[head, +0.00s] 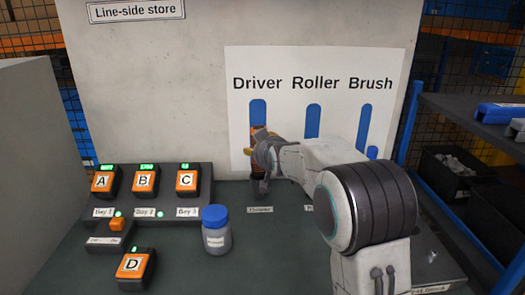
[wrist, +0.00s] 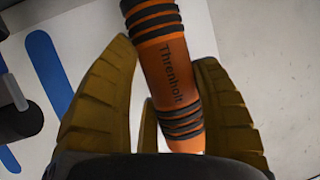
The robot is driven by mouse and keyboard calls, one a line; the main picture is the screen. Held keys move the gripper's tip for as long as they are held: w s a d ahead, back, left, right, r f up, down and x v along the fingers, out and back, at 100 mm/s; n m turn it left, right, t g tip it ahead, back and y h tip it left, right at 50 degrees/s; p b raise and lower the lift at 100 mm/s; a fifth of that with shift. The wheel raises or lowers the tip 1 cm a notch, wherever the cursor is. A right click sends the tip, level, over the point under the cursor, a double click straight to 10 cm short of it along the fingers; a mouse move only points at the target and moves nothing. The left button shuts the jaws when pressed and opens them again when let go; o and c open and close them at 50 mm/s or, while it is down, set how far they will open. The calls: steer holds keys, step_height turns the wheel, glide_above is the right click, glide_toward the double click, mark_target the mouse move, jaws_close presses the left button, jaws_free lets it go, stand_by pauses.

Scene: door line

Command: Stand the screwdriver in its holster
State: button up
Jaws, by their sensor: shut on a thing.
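The screwdriver has an orange handle with black ribbed bands and the word "Threnholt". In the wrist view the screwdriver (wrist: 168,68) lies between the yellow finger pads of my gripper (wrist: 163,62), which is shut on it. In the head view my gripper (head: 262,150) is in front of the blue strip marked "Driver", and a little of the screwdriver (head: 258,129) shows there. A dark upright piece (head: 259,184), likely the holster, stands directly below, behind the label on the bench. The screwdriver's shaft and tip are hidden, so I cannot tell whether it is inside.
A white board (head: 385,80) reads Driver, Roller and Brush. A blue-lidded jar (head: 216,230) stands to the left on the bench. Orange packs A, B and C sit in a dark charging rack (head: 150,205), with pack D (head: 136,270) in front. A shelf (head: 465,115) is at right.

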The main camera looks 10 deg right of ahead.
steer(key=shift+f+b, duration=0.95)
steer(key=shift+b, duration=0.05)
steer(key=o, duration=1.1)
steer(key=shift+c, duration=0.2)
steer(key=o, duration=0.3)
steer(key=shift+f, duration=0.3)
steer(key=shift+s+r, duration=0.3)
steer(key=shift+s, duration=0.2)
steer(key=v, duration=1.1)
